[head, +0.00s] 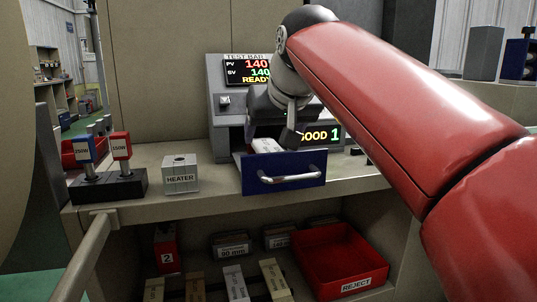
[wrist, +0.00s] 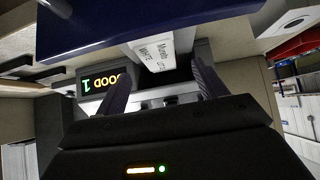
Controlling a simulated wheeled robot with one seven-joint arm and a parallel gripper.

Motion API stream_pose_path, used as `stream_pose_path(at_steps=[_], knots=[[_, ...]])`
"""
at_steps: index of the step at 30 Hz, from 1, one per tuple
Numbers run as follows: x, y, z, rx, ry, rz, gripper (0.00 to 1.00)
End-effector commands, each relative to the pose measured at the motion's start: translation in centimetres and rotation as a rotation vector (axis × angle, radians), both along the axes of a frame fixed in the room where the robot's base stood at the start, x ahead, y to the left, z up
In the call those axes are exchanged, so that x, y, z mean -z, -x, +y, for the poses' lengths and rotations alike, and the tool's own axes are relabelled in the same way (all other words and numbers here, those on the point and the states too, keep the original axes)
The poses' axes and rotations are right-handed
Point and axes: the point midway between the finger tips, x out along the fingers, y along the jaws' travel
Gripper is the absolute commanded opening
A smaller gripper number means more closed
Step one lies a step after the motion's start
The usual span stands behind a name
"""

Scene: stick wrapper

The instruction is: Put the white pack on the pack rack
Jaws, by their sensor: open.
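The white pack (head: 267,146) lies in the open blue drawer (head: 284,172) of the test machine, partly hidden by my gripper. In the wrist view the white pack (wrist: 153,48), with printed lettering, shows beyond and between my fingertips. My gripper (head: 290,136) is over the drawer, close to the pack. In the wrist view my gripper (wrist: 163,70) has its two fingers apart with nothing clearly held between them. I cannot tell for sure which thing is the pack rack; several upright packs (head: 235,284) stand on the lower shelf.
The machine's displays (head: 249,70) read READY and GOOD 1. A heater block (head: 181,174) and a black stand (head: 108,186) with blue and red tools are on the counter at left. A red reject bin (head: 334,262) is on the shelf below. The drawer handle (head: 290,179) projects forward.

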Motion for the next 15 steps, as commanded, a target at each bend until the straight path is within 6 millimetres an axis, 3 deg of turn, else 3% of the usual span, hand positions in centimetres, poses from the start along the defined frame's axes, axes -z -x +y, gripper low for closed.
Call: stream_pose_path(at_steps=[7, 15], knots=[[2.8, -2.5, 0.6, -0.001, 0.002, 0.004, 0.71], [3.2, -3.1, 0.7, 0.0, 0.001, 0.002, 0.71]])
